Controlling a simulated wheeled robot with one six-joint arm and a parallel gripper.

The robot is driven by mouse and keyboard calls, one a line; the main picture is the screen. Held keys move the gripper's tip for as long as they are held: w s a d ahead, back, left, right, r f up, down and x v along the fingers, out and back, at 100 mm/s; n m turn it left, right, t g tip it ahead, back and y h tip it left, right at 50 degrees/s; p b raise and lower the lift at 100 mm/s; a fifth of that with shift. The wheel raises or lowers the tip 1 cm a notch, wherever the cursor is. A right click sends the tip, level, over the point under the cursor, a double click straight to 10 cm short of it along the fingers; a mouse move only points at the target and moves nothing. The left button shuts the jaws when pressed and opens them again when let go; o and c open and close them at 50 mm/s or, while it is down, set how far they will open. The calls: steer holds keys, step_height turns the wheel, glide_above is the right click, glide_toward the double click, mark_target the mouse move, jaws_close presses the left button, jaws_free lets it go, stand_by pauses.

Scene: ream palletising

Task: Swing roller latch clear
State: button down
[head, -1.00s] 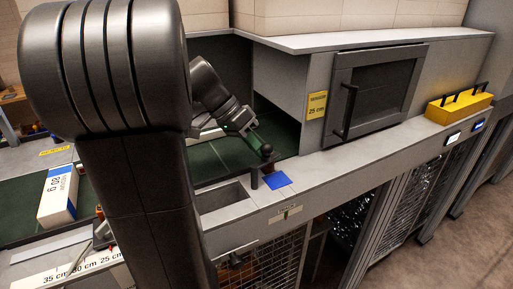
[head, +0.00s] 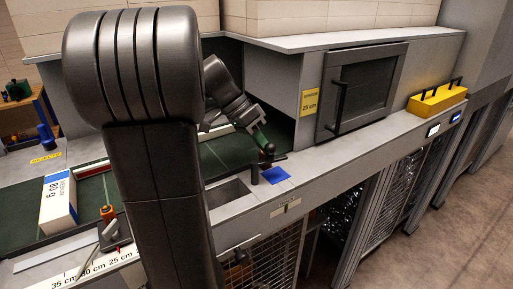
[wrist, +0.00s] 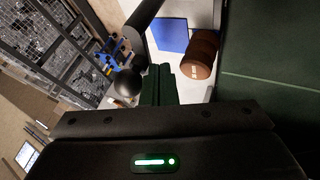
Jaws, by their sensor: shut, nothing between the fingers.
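My gripper (wrist: 160,85) is shut and empty, its dark green fingers pressed together in the wrist view. In the head view my gripper (head: 259,138) is low over the green belt's near right end. A black ball knob (wrist: 127,85) is just left of the fingertips in the wrist view; I cannot tell whether they touch. A dark post (wrist: 143,20) stands beyond it, and it also shows in the head view (head: 254,175). A brown roller (wrist: 200,53) lies to the right of the fingers, apart from them. I cannot tell which of these parts belong to the latch.
A blue square (head: 275,175) is on the grey ledge beside the post. A recess (head: 227,193) opens to its left. A framed door (head: 362,88) and a yellow box (head: 437,99) are at right.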

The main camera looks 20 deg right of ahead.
mark_target(268, 144)
steer(key=shift+s+d+f, duration=0.15)
steer(key=shift+s+d, duration=0.15)
steer(key=shift+s+d+b, duration=0.3)
steer(key=shift+s+b, duration=0.4)
steer(key=shift+s, duration=0.05)
steer(key=shift+s+b, duration=0.45)
steer(key=shift+s, duration=0.55)
steer(key=v, duration=1.4)
